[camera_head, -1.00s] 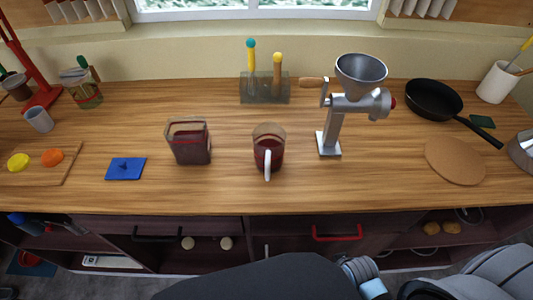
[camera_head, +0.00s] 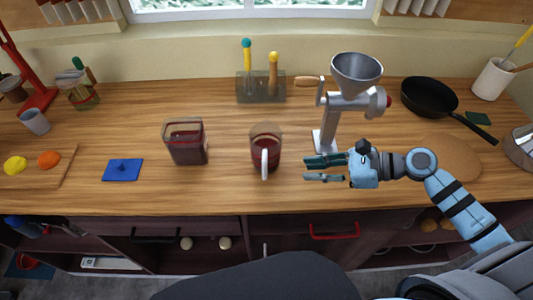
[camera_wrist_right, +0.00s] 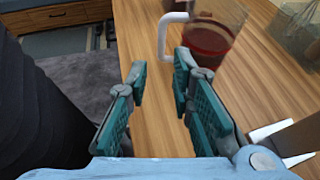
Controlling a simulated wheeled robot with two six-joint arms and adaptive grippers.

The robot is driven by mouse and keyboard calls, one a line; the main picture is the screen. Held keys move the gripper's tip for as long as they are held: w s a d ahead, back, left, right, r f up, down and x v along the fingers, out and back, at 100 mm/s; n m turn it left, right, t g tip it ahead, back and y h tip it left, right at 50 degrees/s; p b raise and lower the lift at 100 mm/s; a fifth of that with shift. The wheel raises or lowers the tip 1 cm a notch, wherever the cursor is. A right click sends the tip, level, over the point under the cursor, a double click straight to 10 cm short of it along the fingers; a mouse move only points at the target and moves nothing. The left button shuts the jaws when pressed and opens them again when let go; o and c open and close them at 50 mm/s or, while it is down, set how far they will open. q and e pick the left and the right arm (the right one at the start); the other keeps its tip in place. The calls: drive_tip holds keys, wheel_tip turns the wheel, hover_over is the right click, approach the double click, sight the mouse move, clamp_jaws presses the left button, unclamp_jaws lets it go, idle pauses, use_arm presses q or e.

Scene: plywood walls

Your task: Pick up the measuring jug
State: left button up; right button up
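The measuring jug (camera_head: 266,146) is clear with dark red contents and a white handle facing the table's front edge. It stands upright on the wooden counter, left of my right gripper. My right gripper (camera_head: 312,168) is open and empty, its fingers pointing left toward the jug with a gap between. In the right wrist view the jug (camera_wrist_right: 210,38) is beyond the open teal fingers (camera_wrist_right: 158,95), and its handle is at upper middle. My left gripper is not in view.
A metal grinder (camera_head: 328,115) stands just behind my right gripper. A square container (camera_head: 186,144) with dark contents is left of the jug. A cork mat (camera_head: 460,160) and black pan (camera_head: 428,97) lie at right. A blue pad (camera_head: 122,170) lies at left.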

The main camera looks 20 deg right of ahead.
sight(264, 177)
drive_tip(key=x, duration=0.9)
drive_tip(key=b+x, duration=0.1)
drive_tip(key=x, duration=0.4)
drive_tip(key=shift+w+d+f, duration=0.1)
drive_tip(key=shift+f, duration=0.2)
clamp_jaws()
